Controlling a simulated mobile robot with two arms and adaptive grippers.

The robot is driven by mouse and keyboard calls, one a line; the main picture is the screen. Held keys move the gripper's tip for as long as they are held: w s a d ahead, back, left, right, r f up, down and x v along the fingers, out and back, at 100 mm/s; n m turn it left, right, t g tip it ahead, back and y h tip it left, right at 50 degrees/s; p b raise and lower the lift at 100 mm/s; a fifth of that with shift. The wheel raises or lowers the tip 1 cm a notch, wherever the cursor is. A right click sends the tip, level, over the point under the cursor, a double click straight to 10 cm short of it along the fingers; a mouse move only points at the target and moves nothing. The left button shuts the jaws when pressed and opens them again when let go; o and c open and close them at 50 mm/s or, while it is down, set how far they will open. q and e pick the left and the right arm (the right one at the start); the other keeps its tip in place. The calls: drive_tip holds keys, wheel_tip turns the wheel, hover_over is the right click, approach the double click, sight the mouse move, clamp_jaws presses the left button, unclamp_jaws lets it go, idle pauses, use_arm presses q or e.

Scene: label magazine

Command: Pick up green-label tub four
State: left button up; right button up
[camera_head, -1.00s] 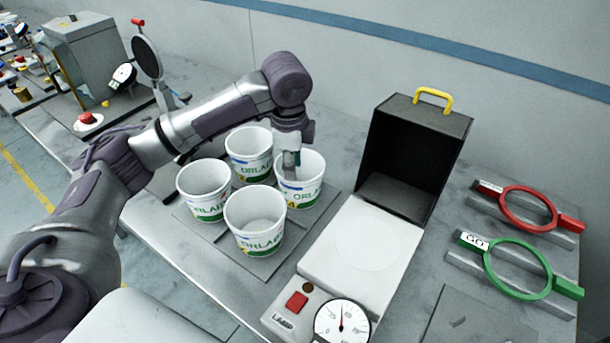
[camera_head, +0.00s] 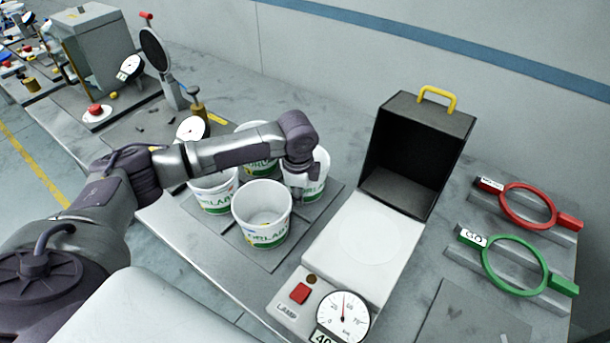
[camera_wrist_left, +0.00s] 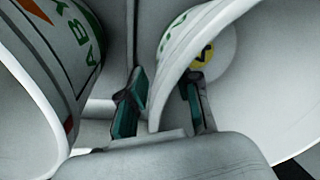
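Several white tubs with green-edged labels stand together on a grey mat (camera_head: 225,232): a front tub (camera_head: 262,232), a left tub (camera_head: 213,198), a back tub (camera_head: 262,167) partly behind my arm, and a right tub (camera_head: 319,178). I cannot read which is number four. My left gripper (camera_head: 300,188) is down at the near-left rim of the right tub. In the left wrist view, its green-padded fingers (camera_wrist_left: 162,104) are apart, with a tub wall (camera_wrist_left: 176,82) between them. A yellow badge (camera_wrist_left: 203,55) shows inside that tub. My right gripper is out of view.
A scale-like unit with a white plate (camera_head: 350,240), dial (camera_head: 342,312) and open black box (camera_head: 415,150) stands right of the tubs. Red (camera_head: 528,207) and green (camera_head: 513,265) ring gauges lie farther right. A dial stand (camera_head: 192,128) is behind the left tub.

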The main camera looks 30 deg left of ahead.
use_arm(q)
clamp_jaws()
wheel_tip(320, 180, up, 9)
drive_tip(key=shift+f+b, duration=0.1)
drive_tip(key=shift+b, duration=0.85)
drive_tip(key=shift+r, duration=0.7)
drive_tip(key=shift+d, duration=0.15)
